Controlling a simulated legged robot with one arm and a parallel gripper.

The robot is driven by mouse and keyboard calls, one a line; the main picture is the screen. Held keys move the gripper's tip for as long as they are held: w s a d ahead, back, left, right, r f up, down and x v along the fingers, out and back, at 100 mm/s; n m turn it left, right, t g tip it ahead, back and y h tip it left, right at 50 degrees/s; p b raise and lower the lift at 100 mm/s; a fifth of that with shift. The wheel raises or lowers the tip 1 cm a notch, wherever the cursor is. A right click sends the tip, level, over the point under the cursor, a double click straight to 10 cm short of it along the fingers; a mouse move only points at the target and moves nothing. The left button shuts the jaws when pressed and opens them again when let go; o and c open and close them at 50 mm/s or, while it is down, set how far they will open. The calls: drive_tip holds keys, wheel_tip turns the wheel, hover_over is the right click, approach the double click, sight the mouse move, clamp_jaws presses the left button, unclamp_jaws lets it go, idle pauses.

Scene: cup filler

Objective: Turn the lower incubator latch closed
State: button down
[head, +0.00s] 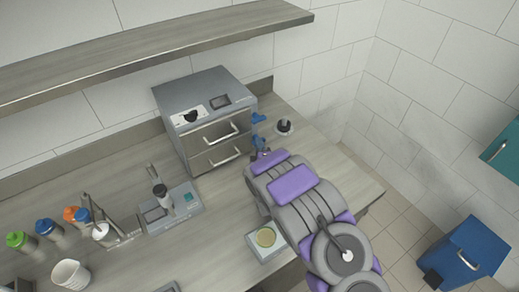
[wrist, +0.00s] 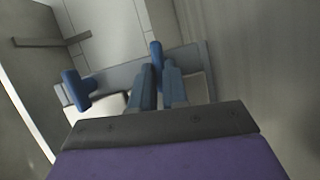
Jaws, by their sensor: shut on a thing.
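The grey incubator (head: 203,120) stands on the counter with two handled drawers on its front. Its blue upper latch (head: 258,118) sticks out from the right side. The blue lower latch (head: 258,142) sits below it, partly hidden by my gripper (head: 262,154). In the wrist view, my gripper (wrist: 158,85) has its two fingers close together on one blue latch (wrist: 156,52), which appears to be the lower one. Its grasped part is hidden between the fingers. The other blue latch (wrist: 76,90) stands apart to the left, on the same grey side.
A small black-topped item (head: 284,127) stands on the counter right of the incubator. A scale-like device (head: 172,208), bottles and a white cup (head: 70,274) are at left. A shelf (head: 150,50) hangs above.

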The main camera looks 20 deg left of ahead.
drive_tip(key=shift+s+a+f+n+b, duration=0.1)
drive_tip(key=shift+s+f+n+b, duration=0.1)
drive_tip(key=shift+f+n+b, duration=0.35)
drive_tip(key=shift+r, duration=0.1)
drive_tip(key=c, duration=1.1)
unclamp_jaws()
drive_tip(key=shift+a+r, duration=0.1)
drive_tip(key=shift+c, duration=0.2)
drive_tip(key=shift+w, duration=0.1)
drive_tip(key=shift+r, duration=0.15)
